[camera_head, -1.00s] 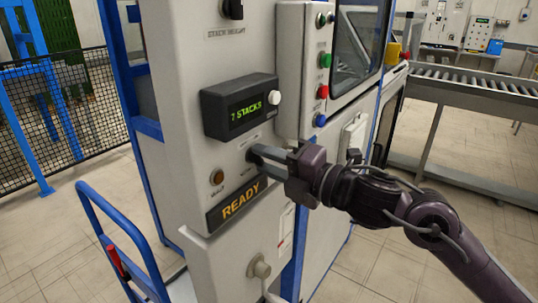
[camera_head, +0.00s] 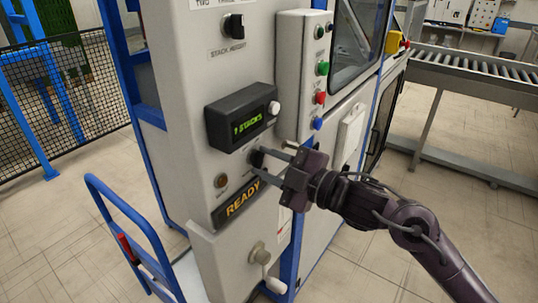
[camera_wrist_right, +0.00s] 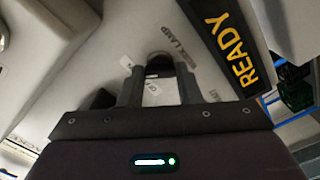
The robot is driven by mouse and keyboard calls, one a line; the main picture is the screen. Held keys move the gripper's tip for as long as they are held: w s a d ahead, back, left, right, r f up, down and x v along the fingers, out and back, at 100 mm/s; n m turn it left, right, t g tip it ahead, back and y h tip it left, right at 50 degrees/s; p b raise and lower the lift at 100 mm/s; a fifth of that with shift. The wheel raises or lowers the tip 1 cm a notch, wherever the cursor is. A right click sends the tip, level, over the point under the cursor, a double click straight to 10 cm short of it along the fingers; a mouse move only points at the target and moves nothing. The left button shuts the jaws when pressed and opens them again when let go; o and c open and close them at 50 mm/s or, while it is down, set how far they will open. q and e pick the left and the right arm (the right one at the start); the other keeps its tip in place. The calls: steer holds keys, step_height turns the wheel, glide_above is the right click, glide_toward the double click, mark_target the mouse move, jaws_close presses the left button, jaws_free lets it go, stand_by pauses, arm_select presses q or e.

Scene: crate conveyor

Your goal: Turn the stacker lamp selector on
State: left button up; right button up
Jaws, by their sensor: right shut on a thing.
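The stacker lamp selector, a small dark knob (camera_head: 256,158), is on the pale machine panel, above and right of the READY sign. My right gripper (camera_head: 254,163) reaches it from the right, with one finger above and one below in the head view. In the right wrist view the dark knob (camera_wrist_right: 160,59) is between the tips of my gripper (camera_wrist_right: 161,82), which is shut on it. A lamp label runs beside it, and an OFF mark shows between the fingers. The knob's exact angle is hard to tell. My left gripper is out of view.
The READY sign (camera_head: 242,199), an amber lamp (camera_head: 221,181) and a black display box (camera_head: 240,118) are close around the knob. Coloured buttons (camera_head: 322,68) are up to the right. A crank handle (camera_head: 263,260) sticks out below. A blue-framed trolley (camera_head: 128,213) stands at left.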

steer(key=shift+m+p, duration=0.3)
steer(key=shift+m, duration=0.2)
steer(key=shift+f, duration=0.1)
steer(key=o, duration=1)
steer(key=shift+d, duration=0.1)
steer(key=b+v, duration=0.2)
steer(key=v, duration=0.5)
steer(key=shift+s+d, duration=0.2)
steer(key=shift+s, duration=0.05)
